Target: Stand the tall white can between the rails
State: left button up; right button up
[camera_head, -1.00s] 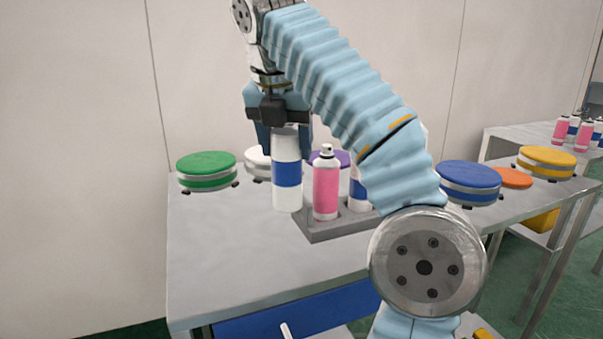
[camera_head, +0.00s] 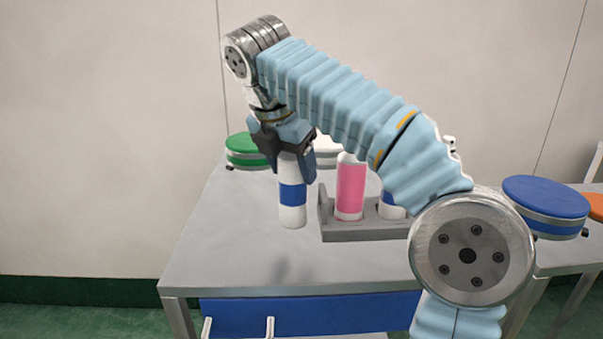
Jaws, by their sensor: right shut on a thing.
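The tall white can (camera_head: 292,215) with a blue band is held upright, slightly tilted, in my right gripper (camera_head: 291,160). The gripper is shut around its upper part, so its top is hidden. The can hangs above the table, with a faint shadow below it. A grey holder with rails (camera_head: 365,232) stands on the table just right of the can, apart from it. A pink can (camera_head: 350,190) stands in it, with another white and blue can (camera_head: 391,207) beside it, partly hidden by my arm. My left gripper is not in view.
The metal table (camera_head: 225,235) is clear at the left and front. A green round pad (camera_head: 248,149) and a white one (camera_head: 327,150) are at the back. A blue pad (camera_head: 546,196) and an orange one (camera_head: 596,205) are at the right.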

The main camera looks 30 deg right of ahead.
jog(key=shift+w+d+f, duration=0.15)
jog(key=shift+f, duration=0.25)
jog(key=shift+f, duration=0.1)
jog(key=o, duration=1.5)
jog(key=shift+c, duration=0.2)
